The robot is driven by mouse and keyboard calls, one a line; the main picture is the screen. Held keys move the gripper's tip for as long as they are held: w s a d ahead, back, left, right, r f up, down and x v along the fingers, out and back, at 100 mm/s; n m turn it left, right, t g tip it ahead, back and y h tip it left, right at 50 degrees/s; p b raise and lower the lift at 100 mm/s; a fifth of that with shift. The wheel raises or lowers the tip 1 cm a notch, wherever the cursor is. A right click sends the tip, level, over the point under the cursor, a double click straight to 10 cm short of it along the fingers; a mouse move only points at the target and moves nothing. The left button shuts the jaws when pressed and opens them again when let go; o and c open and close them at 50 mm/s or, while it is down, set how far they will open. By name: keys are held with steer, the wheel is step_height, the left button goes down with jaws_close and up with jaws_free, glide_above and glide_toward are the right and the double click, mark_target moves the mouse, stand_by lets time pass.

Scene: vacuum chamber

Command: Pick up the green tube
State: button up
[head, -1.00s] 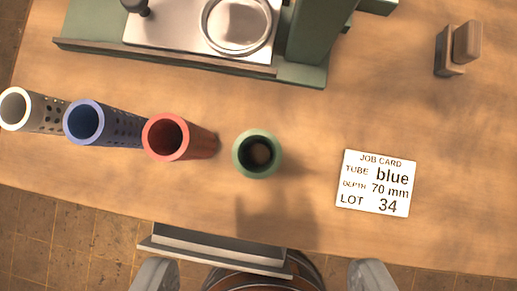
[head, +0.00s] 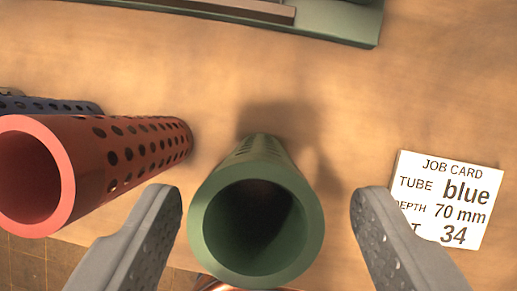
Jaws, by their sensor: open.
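The green tube (head: 262,160) stands on the wooden bench in the lower middle of the head view, its open end facing the camera. My gripper (head: 265,205) is open, with one grey finger to the left of the green tube and one to the right. Both fingers appear apart from the tube, with a gap on each side. The inside of the tube is dark and its foot is hidden behind its rim.
A red perforated tube (head: 120,160) is close to the left finger. Part of a blue tube (head: 50,106) shows behind it. A job card (head: 445,197) reading "blue, 70 mm, 34" lies right. A green fixture (head: 330,22) is at the top. Bench between is clear.

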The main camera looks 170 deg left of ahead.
steer(key=x, duration=0.4)
steer(key=shift+a+f, duration=0.15)
steer(key=shift+f, duration=0.25)
steer(key=c, duration=1.1)
steer(key=shift+o, duration=0.2)
